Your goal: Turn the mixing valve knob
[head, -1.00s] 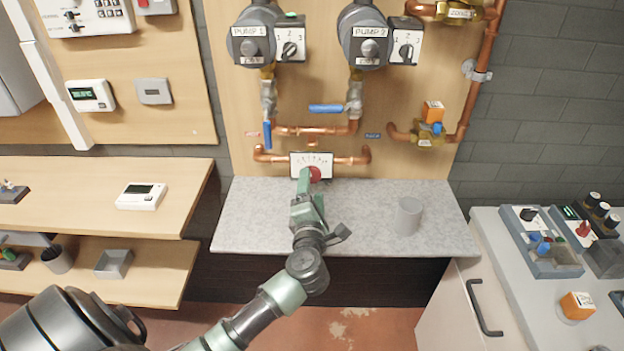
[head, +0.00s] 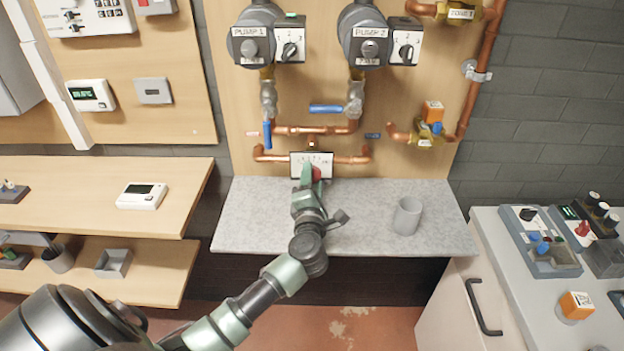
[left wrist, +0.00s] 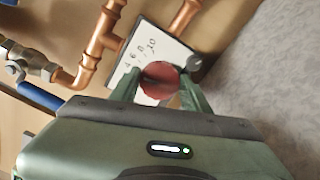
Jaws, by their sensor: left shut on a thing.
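The mixing valve's red knob (head: 316,173) sits in front of a white scale plate (head: 325,160) on the copper pipe, just above the grey counter. In the left wrist view the red knob (left wrist: 160,82) shows between the two fingers, with the numbered plate (left wrist: 150,50) behind it. My left gripper (head: 309,174) is shut on the knob and hides part of it in the head view. In the left wrist view my left gripper (left wrist: 165,92) has a green finger on each side of the knob. My right gripper is not in view.
A grey cup (head: 407,216) stands on the counter (head: 255,215), right of my left arm. Copper pipes (head: 270,156) run beside the plate. Blue-handled valves (head: 326,108) and two pumps (head: 253,45) are above. The counter left of my arm is clear.

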